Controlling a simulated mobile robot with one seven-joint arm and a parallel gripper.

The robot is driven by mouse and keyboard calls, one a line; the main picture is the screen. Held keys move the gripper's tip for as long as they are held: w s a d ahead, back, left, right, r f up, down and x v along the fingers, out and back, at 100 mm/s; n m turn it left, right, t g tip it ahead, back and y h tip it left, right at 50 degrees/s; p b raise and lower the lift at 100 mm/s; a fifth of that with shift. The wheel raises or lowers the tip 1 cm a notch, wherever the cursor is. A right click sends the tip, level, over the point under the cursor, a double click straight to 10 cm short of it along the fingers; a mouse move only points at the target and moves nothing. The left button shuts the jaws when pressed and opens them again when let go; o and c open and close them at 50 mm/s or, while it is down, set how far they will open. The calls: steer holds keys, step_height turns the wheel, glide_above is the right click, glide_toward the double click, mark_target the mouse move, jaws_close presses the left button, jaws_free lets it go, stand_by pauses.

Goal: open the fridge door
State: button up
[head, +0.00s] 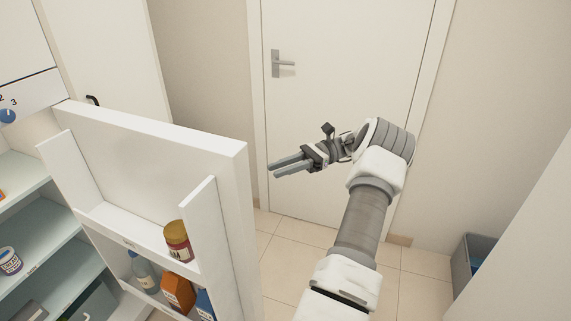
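The white fridge door (160,160) stands swung wide open at the left of the head view, its inner side with shelves facing me. The fridge interior (35,215) shows at the far left with pale blue shelves. My gripper (274,169) is just to the right of the door's free edge in the picture, pointing left toward it. A narrow strip seems to separate it from the door. Its two grey fingers lie close together with nothing seen between them; whether they touch is unclear. The fridge door's outer side and handle are hidden.
A closed room door (345,90) stands behind my arm. A grey bin (470,262) is at the right. Tiled floor (300,245) between them is clear.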

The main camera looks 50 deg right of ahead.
steer(key=shift+s+d, duration=0.2)
steer(key=shift+d, duration=0.4)
